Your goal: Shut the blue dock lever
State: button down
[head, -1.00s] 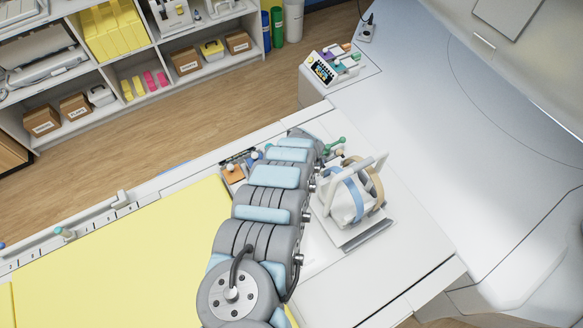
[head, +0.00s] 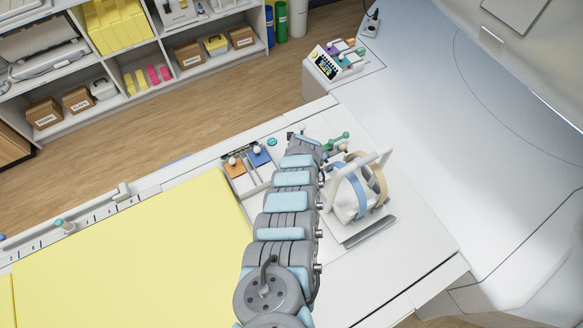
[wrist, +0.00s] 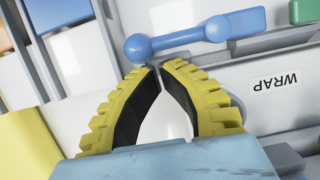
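The blue dock lever (wrist: 180,40) shows in the wrist view, with a ball at its left end and a rounded joint and flat block at its right. It lies across the picture just past my fingertips. My gripper (wrist: 159,68) has yellow ribbed fingers with black pads, bowed apart in the middle and with tips together. I see nothing between the tips. The tips are close below the lever's ball; I cannot tell whether they touch it. In the head view my arm hides the gripper and the blue lever.
A blue block (head: 259,156) and an orange block (head: 234,168) sit left of my arm. A green lever (head: 338,142) and a white frame with straps (head: 352,190) stand to its right. A "WRAP" label (wrist: 280,82) is beside the lever. The yellow pad (head: 130,250) is clear.

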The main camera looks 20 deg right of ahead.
jog(key=shift+f, duration=0.25)
jog(key=shift+w+b, duration=0.2)
jog(key=shift+b, duration=0.15)
dwell(0.3)
jog(key=shift+a+f+m+b, duration=0.1)
jog(key=shift+m+b, duration=0.2)
jog(key=shift+b, duration=0.15)
